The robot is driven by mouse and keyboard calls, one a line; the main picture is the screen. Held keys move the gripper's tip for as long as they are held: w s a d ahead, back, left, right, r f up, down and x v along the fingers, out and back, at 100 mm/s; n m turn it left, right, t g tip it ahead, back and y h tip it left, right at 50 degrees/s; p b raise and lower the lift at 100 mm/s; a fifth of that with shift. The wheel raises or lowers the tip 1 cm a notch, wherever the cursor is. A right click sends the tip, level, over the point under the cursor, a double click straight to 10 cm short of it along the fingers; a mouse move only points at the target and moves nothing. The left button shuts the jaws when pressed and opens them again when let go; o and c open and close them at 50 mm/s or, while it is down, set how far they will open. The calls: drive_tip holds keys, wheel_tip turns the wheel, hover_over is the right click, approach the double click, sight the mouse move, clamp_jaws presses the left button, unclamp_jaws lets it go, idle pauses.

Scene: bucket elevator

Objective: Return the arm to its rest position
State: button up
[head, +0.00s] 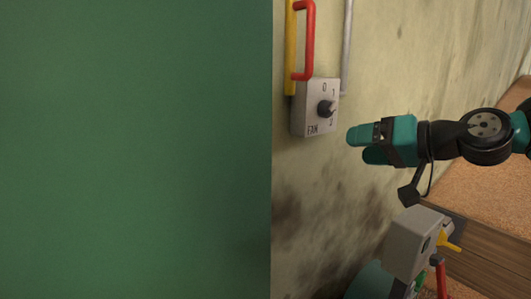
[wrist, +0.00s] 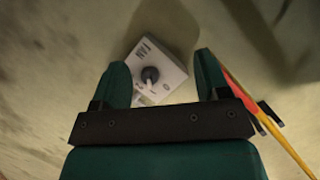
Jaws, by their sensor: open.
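My gripper (head: 366,145) is teal and black and reaches in from the right in the head view. Its fingers point left toward the wall and the fan switch box (head: 315,107). The gripper is a little apart from the box, to its right and slightly lower. In the wrist view, the two teal fingers of my gripper (wrist: 164,75) stand wide apart with nothing held between them. The box also shows in the wrist view (wrist: 150,52), beyond the fingers, with its dark round knob (wrist: 150,74).
A large green panel (head: 135,150) fills the left of the head view. A red handle (head: 308,40) and a yellow bar (head: 291,45) are above the switch box. A grey box with a yellow lever (head: 415,242) stands below my gripper. Brown floor shows at right.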

drive_tip(key=s+a+f+n+g+h, duration=0.1)
drive_tip(key=s+a+f+n+g, duration=0.3)
drive_tip(key=s+a, duration=0.45)
drive_tip(key=s+d+f+n+g+h, duration=0.1)
drive_tip(key=s+f+g+h, duration=0.1)
drive_tip(key=s, duration=0.6)
drive_tip(key=s+d+f+n+g+h, duration=0.1)
drive_tip(key=s+d+f+g+h, duration=0.1)
drive_tip(key=s, duration=0.7)
wheel_tip(320, 180, down, 2)
drive_tip(key=shift+s+f+g+h, duration=0.15)
drive_tip(key=shift+g+h, duration=0.55)
drive_tip(key=shift+g, duration=0.4)
